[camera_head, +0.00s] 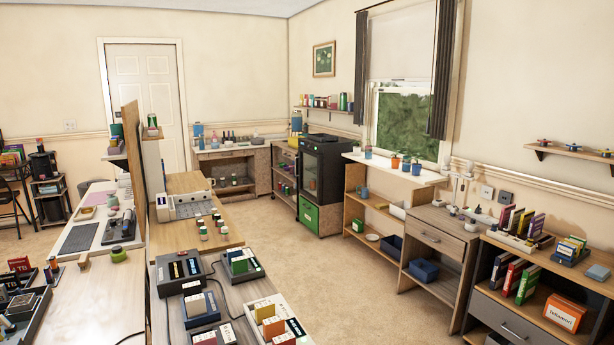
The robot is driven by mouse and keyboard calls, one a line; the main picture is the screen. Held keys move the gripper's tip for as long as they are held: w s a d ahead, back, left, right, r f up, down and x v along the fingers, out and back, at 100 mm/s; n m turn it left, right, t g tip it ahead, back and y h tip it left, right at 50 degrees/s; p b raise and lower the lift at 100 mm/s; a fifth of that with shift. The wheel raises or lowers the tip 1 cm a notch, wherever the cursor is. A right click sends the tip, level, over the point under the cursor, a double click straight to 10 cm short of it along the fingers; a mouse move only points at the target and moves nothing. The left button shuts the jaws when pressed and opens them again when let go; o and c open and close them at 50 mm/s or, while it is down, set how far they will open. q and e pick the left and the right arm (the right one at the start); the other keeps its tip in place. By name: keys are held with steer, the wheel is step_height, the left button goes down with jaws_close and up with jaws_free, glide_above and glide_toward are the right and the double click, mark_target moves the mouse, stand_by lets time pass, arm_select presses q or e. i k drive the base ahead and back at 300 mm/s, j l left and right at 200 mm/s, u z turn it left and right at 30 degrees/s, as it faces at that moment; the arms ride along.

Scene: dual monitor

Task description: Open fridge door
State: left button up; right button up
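The only thing that looks like a fridge is a small black cabinet (333,168) on the floor at the back, near the far corner. Its dark glass-like door (308,171) faces left and toward me, and it looks shut. A green box or panel (308,216) shows low on its front. A handle is too small to make out. The cabinet is well away from me, across the carpet. Neither of my grippers is in view.
A long desk (178,237) crowded with boxes and devices fills the near left. A carpet aisle (310,262) lies open toward the cabinet. Shelves (358,183) and a drawer unit (436,228) line the right wall. A low shelf (284,160) stands left of the cabinet.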

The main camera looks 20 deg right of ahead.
mark_target(320, 159)
steer(key=l+z, duration=0.35)
steer(key=i+l+z, duration=0.4)
steer(key=i+l, duration=0.15)
steer(key=l, duration=0.4)
steer(key=i+l+z, duration=0.35)
steer(key=i+l, duration=0.35)
steer(key=i+u, duration=0.25)
steer(key=i, duration=0.2)
steer(key=i+l+u, duration=0.2)
steer(key=i, duration=0.25)
steer(key=i+l+u, duration=0.25)
steer(key=i, duration=0.2)
steer(key=i+j+u, duration=0.2)
steer(key=i+u, duration=0.15)
steer(key=i, duration=0.75)
steer(key=i+l+u, duration=0.15)
steer(key=i+u, duration=0.15)
steer(key=i, duration=0.85)
steer(key=i+z, duration=0.15)
steer(key=i, duration=0.45)
steer(key=i+z, duration=0.15)
steer(key=i, duration=0.4)
steer(key=i+j+z, duration=0.15)
steer(key=i, duration=0.45)
steer(key=i+j+z, duration=0.15)
steer(key=i, duration=0.4)
